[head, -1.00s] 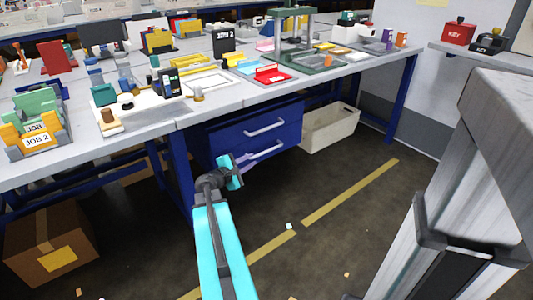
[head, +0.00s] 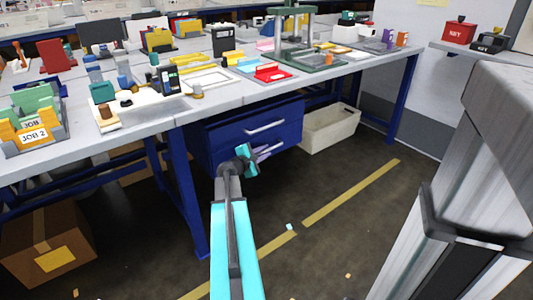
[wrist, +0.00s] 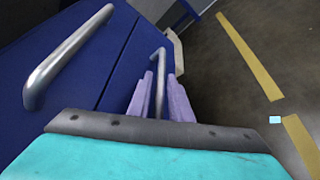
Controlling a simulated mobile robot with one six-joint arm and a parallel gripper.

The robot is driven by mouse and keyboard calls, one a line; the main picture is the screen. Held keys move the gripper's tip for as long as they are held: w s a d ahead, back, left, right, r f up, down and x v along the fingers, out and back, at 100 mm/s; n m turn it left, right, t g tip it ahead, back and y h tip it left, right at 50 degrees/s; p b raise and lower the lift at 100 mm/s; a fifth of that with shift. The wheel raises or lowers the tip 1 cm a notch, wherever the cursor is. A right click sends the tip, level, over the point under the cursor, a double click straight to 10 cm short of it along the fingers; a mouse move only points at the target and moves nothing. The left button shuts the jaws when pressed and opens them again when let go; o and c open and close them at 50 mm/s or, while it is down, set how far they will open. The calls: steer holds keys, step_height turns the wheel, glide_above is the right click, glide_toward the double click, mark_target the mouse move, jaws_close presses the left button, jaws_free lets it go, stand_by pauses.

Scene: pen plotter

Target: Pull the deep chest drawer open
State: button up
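The blue drawer chest (head: 225,139) stands under the workbench. Its upper drawer has a silver bar handle (head: 265,128); the lower drawer has another silver bar handle (head: 276,149). Both drawers look closed. My gripper (head: 263,153) is at the lower handle, its lilac fingers partly hidden behind the cyan wrist in the head view. In the wrist view, the lower handle (wrist: 161,82) runs between the two lilac fingers (wrist: 160,100), which stand apart with a small gap on each side. The upper handle (wrist: 62,62) is to the left there.
A cream bin (head: 330,128) stands on the floor just right of the chest. A blue bench leg (head: 187,195) is left of my arm. A cardboard box (head: 45,240) lies at lower left. The floor in front of the chest is open, with yellow tape (head: 350,193).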

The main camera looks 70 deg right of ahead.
steer(key=shift+x, duration=1.3)
jaws_close()
